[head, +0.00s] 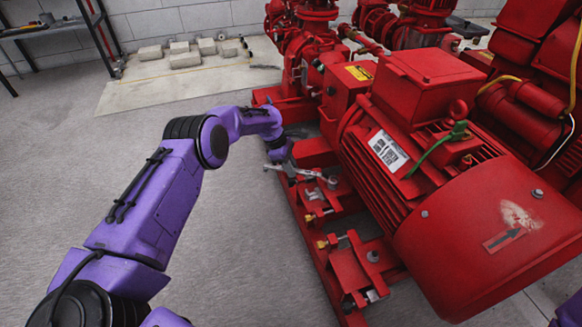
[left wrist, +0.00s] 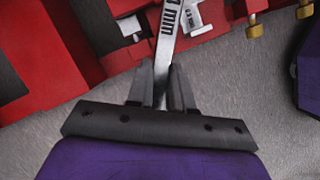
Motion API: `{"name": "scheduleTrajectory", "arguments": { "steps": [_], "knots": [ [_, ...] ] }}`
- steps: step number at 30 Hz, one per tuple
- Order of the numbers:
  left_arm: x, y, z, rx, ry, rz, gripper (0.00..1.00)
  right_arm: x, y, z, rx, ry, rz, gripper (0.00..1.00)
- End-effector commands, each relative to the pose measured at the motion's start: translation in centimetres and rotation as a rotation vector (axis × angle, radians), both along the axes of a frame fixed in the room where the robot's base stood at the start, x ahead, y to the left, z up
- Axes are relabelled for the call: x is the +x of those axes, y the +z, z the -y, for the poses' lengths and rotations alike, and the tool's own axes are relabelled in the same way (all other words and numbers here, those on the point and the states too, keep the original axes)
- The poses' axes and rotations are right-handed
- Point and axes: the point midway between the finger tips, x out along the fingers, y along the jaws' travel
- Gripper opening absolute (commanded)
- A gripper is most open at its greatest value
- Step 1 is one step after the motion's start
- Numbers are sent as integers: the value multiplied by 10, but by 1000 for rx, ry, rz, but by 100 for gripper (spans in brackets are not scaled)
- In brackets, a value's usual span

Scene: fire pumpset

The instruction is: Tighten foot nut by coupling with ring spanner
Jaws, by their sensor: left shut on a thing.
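My left gripper (head: 284,160) is low beside the near edge of the red pump base. Its jaws are shut on a silver ring spanner (head: 303,171). In the left wrist view the spanner (left wrist: 168,38) runs up from between the fingers (left wrist: 162,88), over the red base, with dark markings on its shaft. Its far ring end is cut off in that view. In the head view the far end lies close to a motor foot bolt (head: 332,182); I cannot tell whether the ring sits around a nut. My right gripper is not in view.
The large red motor (head: 430,170) stands on the red base frame (head: 317,262) just right of the gripper. Brass-coloured bolts (head: 322,244) stick out along the frame's side. Grey blocks (head: 185,60) lie on the floor behind. The floor left of the base is clear.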

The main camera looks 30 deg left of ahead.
Motion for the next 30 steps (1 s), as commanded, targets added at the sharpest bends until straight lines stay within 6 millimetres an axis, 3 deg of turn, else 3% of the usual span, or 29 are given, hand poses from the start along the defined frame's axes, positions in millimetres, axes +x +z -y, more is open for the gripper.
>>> {"name": "scheduleTrajectory", "arguments": {
  "steps": [30],
  "knots": [
    [1, -18, 0, -1, -1, 2, 0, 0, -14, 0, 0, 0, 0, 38]
  ]
}}
